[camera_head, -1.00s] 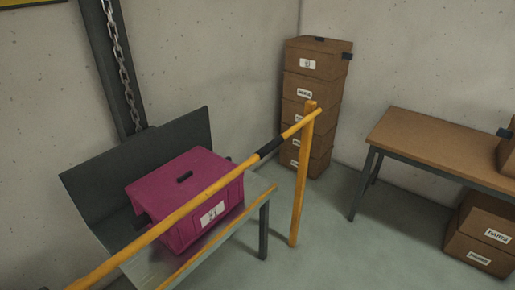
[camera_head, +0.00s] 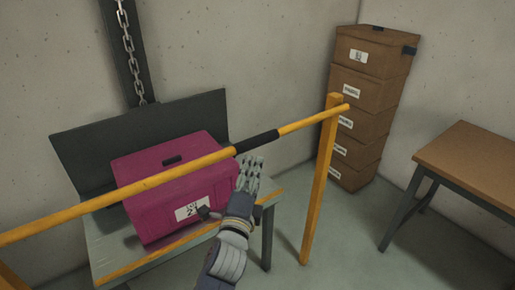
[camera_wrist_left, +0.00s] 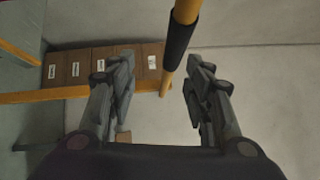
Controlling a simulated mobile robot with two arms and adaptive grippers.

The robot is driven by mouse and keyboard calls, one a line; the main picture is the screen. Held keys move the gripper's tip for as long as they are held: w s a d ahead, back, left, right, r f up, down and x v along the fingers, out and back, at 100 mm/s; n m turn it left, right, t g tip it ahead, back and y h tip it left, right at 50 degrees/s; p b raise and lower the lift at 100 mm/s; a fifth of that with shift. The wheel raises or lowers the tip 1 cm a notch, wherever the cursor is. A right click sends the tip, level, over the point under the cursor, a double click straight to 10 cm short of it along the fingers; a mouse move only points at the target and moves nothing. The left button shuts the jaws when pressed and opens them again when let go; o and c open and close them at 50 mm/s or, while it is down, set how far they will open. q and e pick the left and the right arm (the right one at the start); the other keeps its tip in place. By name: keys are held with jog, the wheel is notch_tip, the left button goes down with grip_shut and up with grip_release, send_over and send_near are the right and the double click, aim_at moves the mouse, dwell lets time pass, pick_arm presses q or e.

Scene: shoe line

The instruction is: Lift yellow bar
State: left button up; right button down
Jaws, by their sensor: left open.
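The yellow bar (camera_head: 130,190) runs across the head view from the left edge up to a yellow post (camera_head: 320,185). It has a black grip section (camera_head: 256,143) near the post. My left gripper (camera_head: 250,172) is open and empty, just below and in front of the black section. In the left wrist view, the black section (camera_wrist_left: 180,52) comes down from the top, between and beyond the fingers of the left gripper (camera_wrist_left: 160,85). The bar appears apart from the fingers. My right gripper is not in view.
Behind the bar, a magenta box (camera_head: 175,190) with a white label sits on a metal table (camera_head: 108,240). Stacked brown boxes (camera_head: 365,105) stand in the back corner. A wooden-topped table (camera_head: 470,160) is at the right. A chain (camera_head: 128,50) hangs on the wall.

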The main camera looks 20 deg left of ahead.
aim_at(256, 146)
pick_arm(q)
jog(key=w+r, duration=0.1)
jog(key=w, duration=0.2)
jog(key=w+a+r, duration=0.1)
jog(key=w, duration=0.2)
jog(key=w+r+p, duration=0.1)
jog(key=w, duration=0.2)
jog(key=shift+a+r, duration=0.1)
jog(key=shift+a, duration=0.1)
jog(key=shift+w, duration=0.65)
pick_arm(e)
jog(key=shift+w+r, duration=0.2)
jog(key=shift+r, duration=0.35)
pick_arm(q)
jog(key=shift+c, duration=0.2)
jog(key=c, duration=0.9)
grip_shut()
jog(key=shift+r, duration=0.15)
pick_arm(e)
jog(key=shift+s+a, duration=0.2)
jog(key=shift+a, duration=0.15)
